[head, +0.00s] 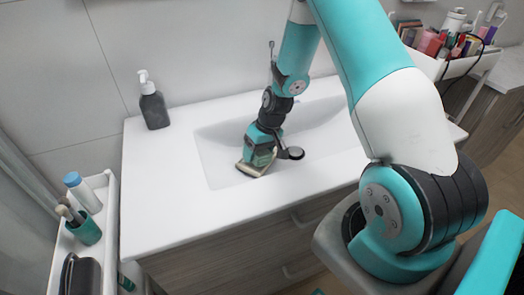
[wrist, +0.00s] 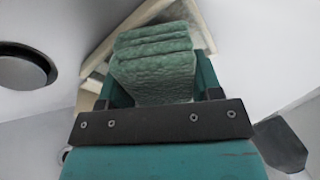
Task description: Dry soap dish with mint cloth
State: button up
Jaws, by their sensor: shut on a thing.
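My gripper (wrist: 155,95) is shut on a folded mint cloth (wrist: 155,60), which fills the space between the fingers. In the head view the cloth (head: 258,158) shows at the end of my arm, low in the sink basin. The soap dish (head: 247,170) is a pale beige tray with a raised rim, lying in the basin under the cloth. Its rim (wrist: 207,30) shows around the cloth in the wrist view. The cloth appears to be over or in the dish; contact is hard to tell. Much of the dish is hidden by the cloth and gripper.
The white sink basin (head: 215,165) surrounds the dish. A dark pump bottle (head: 154,108) stands on the counter at left. A white cart (head: 108,215) holds a blue-capped bottle (head: 83,192) and a teal cup with brushes (head: 86,232). A cosmetics-filled tray (head: 455,66) is at upper right.

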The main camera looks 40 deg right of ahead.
jog(key=shift+a+f, duration=0.1)
jog(key=shift+a, duration=0.5)
